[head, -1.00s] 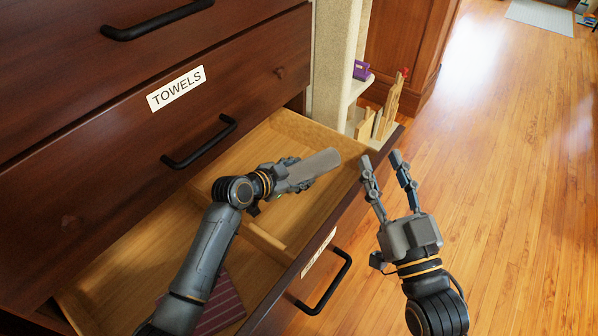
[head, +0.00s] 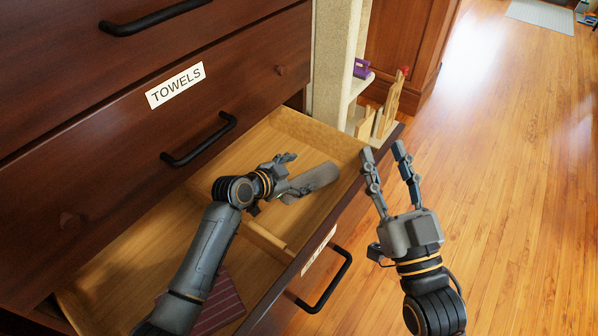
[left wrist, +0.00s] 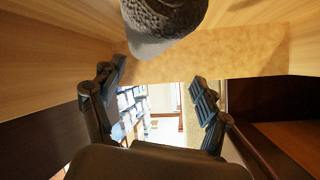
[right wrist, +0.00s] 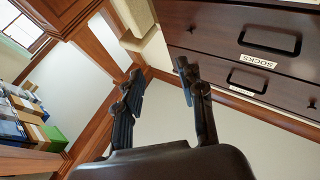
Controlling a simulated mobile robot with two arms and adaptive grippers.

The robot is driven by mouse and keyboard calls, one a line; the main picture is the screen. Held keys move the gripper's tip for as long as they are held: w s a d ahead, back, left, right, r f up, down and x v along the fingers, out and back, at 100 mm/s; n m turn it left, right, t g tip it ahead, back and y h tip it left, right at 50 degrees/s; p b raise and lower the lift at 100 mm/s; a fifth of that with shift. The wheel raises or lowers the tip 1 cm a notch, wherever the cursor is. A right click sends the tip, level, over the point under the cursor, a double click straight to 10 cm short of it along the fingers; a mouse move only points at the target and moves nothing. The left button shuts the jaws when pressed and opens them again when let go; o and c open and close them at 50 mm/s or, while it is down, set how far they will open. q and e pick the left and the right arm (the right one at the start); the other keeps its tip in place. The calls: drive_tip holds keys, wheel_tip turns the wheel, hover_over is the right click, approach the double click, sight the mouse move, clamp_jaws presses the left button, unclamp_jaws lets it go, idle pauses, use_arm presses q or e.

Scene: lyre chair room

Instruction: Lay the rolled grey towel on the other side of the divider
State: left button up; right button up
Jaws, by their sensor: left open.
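The rolled grey towel (head: 316,180) is at the far compartment of the open drawer, beyond the divider (head: 264,239). It appears to lie low inside the drawer, near its front wall. My left gripper (head: 291,175) is open over that compartment, beside the towel's near end, with its fingers spread. In the left wrist view the towel (left wrist: 165,22) shows at the top, clear of the open fingers (left wrist: 160,80). My right gripper (head: 384,150) is open and empty, outside the drawer's front. It also shows open in the right wrist view (right wrist: 156,82).
A maroon striped cloth (head: 222,305) lies in the near compartment, partly hidden by my left arm. The drawer front carries a black handle (head: 327,283). A drawer labelled TOWELS (head: 120,115) is shut above. Shelves with small items (head: 385,112) stand beyond.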

use_arm(q)
drive_tip(key=shift+r, duration=0.25)
drive_tip(key=shift+s+a+r+p, duration=0.2)
drive_tip(key=shift+r+p, duration=0.2)
drive_tip(key=shift+p, duration=0.1)
drive_tip(key=shift+s+a+r+p, duration=0.15)
drive_tip(key=shift+r+p, duration=0.2)
drive_tip(key=shift+p, duration=0.1)
drive_tip(key=shift+p+v, duration=0.85)
drive_tip(key=shift+v, duration=0.2)
use_arm(e)
wheel_tip(320, 180, down, 13)
drive_tip(key=d+g+h, duration=0.2)
drive_tip(key=g+h, duration=0.1)
drive_tip(key=g, duration=0.6)
use_arm(q)
drive_tip(key=shift+p+v, duration=0.6)
drive_tip(key=shift+v, duration=0.2)
drive_tip(key=shift+p+v, duration=0.85)
drive_tip(key=shift+v, duration=0.45)
use_arm(e)
drive_tip(key=s+d+f+m+g+h, duration=0.1)
drive_tip(key=s+d+f+g, duration=0.3)
drive_tip(key=s+f+g, duration=0.4)
drive_tip(key=shift+s+d+f+h, duration=0.4)
drive_tip(key=shift+s+f+h, duration=0.35)
drive_tip(key=shift+s, duration=1.65)
use_arm(q)
drive_tip(key=shift+s+f, duration=0.1)
drive_tip(key=shift+f, duration=0.05)
